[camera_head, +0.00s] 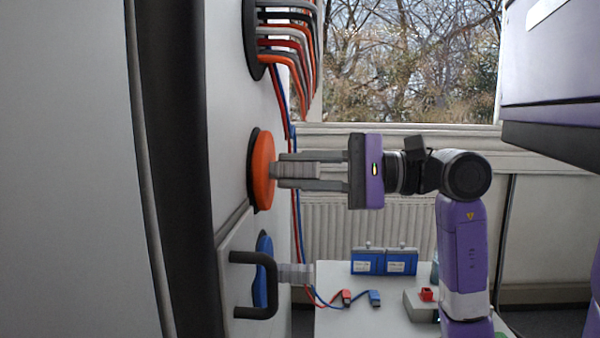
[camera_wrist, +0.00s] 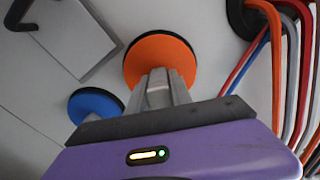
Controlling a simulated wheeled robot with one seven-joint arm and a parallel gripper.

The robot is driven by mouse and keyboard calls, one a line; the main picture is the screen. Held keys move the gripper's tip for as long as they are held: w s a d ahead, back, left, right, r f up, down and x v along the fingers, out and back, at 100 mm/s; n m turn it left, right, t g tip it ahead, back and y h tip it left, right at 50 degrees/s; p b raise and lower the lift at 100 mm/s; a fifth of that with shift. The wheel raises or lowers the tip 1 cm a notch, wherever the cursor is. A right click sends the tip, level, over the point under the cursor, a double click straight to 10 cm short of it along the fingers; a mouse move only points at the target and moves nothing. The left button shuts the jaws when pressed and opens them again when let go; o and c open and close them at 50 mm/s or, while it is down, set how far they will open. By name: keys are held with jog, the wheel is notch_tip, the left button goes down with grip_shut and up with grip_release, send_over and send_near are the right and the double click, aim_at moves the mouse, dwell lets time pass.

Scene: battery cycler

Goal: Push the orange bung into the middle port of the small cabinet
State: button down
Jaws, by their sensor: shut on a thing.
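The orange bung (camera_head: 263,170) is a round disc with a grey ribbed handle, set against a black ring on the white cabinet face (camera_head: 225,120). It also shows in the wrist view (camera_wrist: 158,58), with a thin dark rim behind it. My gripper (camera_head: 290,170) is shut on the bung's handle, level and pointing left at the cabinet. In the wrist view my fingers (camera_wrist: 163,90) hide part of the handle. The orange disc is at or very near the port; I cannot tell how deep it sits. The port's opening is hidden behind the disc.
Below is a blue bung (camera_head: 264,270) in the lower port, beside a black handle (camera_head: 262,285). Above, several cables (camera_head: 285,45) leave a black-ringed port, and red and blue leads hang behind my gripper.

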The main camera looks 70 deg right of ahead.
jog(key=shift+w+a, duration=0.1)
jog(key=shift+w, duration=0.2)
jog(key=c, duration=1.1)
grip_release()
jog(key=shift+o, duration=0.3)
jog(key=o, duration=1)
jog(key=shift+o, duration=0.2)
jog(key=shift+s, duration=0.15)
jog(key=b+v, duration=0.4)
jog(key=v, duration=0.6)
jog(key=shift+s, duration=0.3)
